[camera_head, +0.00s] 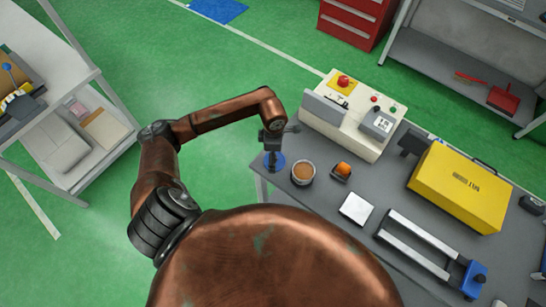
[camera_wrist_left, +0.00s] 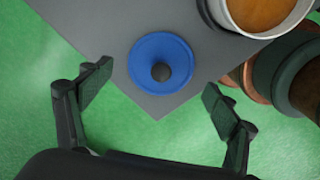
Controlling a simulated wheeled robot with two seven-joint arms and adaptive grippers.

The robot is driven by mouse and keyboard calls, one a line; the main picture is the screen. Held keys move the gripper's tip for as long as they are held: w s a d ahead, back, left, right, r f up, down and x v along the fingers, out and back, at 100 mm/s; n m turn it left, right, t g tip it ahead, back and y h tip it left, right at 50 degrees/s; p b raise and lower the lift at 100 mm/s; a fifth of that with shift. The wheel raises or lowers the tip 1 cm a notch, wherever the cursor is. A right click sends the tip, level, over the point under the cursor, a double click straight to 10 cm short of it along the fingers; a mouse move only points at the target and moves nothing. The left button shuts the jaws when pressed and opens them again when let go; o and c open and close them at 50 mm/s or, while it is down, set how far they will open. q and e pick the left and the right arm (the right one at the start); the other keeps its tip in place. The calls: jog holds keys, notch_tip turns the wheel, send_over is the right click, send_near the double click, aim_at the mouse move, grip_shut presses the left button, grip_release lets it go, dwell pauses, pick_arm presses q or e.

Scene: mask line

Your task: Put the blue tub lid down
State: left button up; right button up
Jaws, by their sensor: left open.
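The blue tub lid (camera_wrist_left: 142,64) is a round disc with a dark knob at its middle. It lies flat on the corner of the grey table, and it also shows in the head view (camera_head: 280,160), partly hidden by my gripper. My left gripper (camera_wrist_left: 153,90) is open, with one finger on each side of the lid and apart from the knob. It shows above the lid in the head view (camera_head: 270,155). A tub with brown contents (camera_head: 303,173) stands uncovered just right of the lid. My right gripper is not in view.
The table (camera_head: 325,220) also bears an orange item in a dark holder (camera_head: 342,171), a white square (camera_head: 356,208), a control box (camera_head: 350,125) and a yellow case (camera_head: 460,187). The lid is close to the table's corner, with green floor beyond.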

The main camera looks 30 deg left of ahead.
pick_arm(q)
notch_tip(320, 180, up, 10)
dwell(0.3)
jog(key=shift+r, duration=0.1)
dwell(0.3)
